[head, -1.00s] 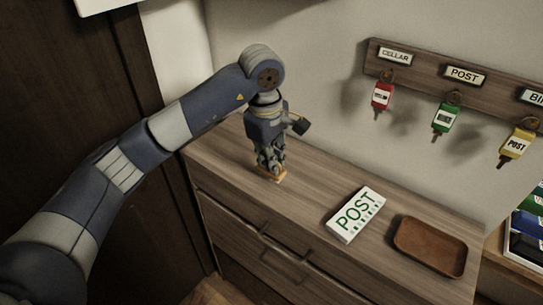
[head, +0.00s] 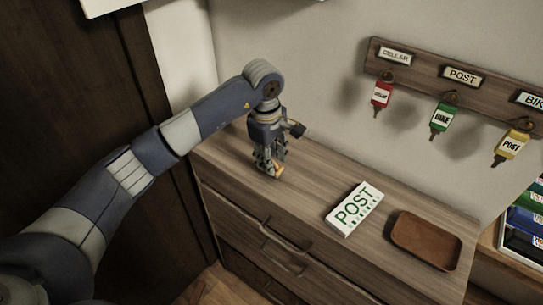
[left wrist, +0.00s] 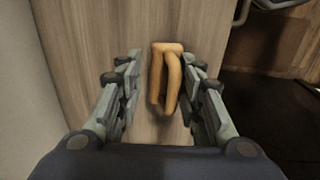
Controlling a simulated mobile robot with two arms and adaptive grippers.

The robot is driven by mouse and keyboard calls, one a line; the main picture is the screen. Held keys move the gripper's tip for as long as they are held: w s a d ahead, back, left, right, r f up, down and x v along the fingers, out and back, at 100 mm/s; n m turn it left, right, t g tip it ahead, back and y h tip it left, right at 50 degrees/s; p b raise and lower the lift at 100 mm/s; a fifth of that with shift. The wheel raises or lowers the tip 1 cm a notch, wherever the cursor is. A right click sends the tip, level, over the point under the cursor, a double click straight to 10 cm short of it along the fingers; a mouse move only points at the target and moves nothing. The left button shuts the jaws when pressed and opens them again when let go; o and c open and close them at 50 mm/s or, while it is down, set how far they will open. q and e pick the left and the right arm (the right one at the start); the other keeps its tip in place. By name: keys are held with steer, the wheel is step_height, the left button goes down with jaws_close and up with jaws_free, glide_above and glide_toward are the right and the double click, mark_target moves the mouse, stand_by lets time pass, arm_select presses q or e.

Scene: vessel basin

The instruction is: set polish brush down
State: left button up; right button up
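The polish brush is an orange-brown wooden piece (left wrist: 168,75) seen between the fingers of my left gripper (left wrist: 158,82) in the left wrist view. A gap shows between the brush and the left-hand finger; the right-hand finger is close beside it. The fingers stand apart, so the gripper is open around the brush. In the head view the left gripper (head: 267,168) points down at the far left end of the wooden dresser top (head: 310,180), and a bit of the brush (head: 278,169) shows at its fingertips, at the dresser top. My right gripper is not in view.
A white POST box (head: 354,209) and a brown tray (head: 426,241) lie on the dresser to the right. A key rack (head: 425,75) with red, green and yellow tags hangs on the wall above. Dresser top between gripper and box is clear.

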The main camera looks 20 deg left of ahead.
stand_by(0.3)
arm_select(q)
steer(key=shift+r, duration=0.35)
step_height(320, 180, up, 11)
steer(key=s+b, duration=0.1)
steer(key=b, duration=0.2)
steer(key=shift+s+a+r, duration=0.15)
steer(key=shift+s+a, duration=0.05)
steer(key=shift+a, duration=0.1)
